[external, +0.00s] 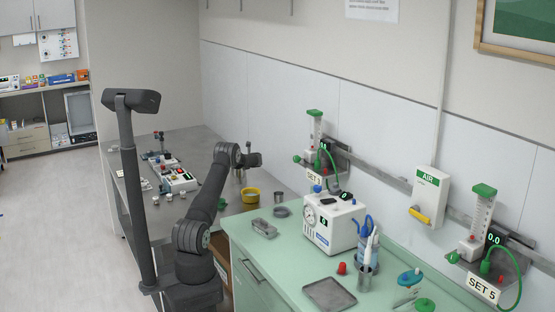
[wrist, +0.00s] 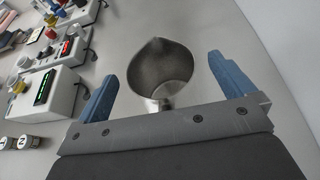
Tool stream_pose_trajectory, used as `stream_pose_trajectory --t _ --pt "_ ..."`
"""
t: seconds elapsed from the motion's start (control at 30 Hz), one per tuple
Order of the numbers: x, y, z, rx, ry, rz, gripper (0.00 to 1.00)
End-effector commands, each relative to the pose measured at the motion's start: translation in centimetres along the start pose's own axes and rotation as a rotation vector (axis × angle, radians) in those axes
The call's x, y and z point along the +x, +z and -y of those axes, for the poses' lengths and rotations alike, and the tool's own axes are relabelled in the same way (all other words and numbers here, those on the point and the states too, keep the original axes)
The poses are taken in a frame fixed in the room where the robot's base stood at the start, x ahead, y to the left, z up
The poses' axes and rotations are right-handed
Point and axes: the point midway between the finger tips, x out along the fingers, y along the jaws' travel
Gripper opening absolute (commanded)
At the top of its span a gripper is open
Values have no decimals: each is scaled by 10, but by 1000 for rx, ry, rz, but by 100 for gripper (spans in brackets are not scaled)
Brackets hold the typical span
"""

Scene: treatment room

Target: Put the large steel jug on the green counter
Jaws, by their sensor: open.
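The large steel jug (wrist: 160,72) stands on the grey bench, its open mouth and pouring lip showing in the wrist view. My gripper (wrist: 162,70) is open, with one blue finger on each side of the jug in the picture; I cannot tell how far down they reach. In the external view my gripper (external: 252,160) is over the grey bench near the wall, and the jug is mostly hidden by it. The green counter (external: 262,256) is in the front middle of the external view.
Boxes with displays (wrist: 48,90) are left of the jug in the wrist view. The green counter holds a white gauge unit (external: 333,220), a steel tray (external: 329,294) and a cup of tools (external: 365,277).

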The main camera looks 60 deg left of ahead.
Motion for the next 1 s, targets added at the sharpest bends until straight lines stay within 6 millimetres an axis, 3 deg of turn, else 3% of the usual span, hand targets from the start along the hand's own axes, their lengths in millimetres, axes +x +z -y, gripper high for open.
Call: stream_pose_trajectory --t 0.07,0.47,1.0 --pt "0 0 0 0 0 0 89" --pt "-1 2 0 -1 -1 2 11" --pt "-5 12 0 -3 -1 3 11"
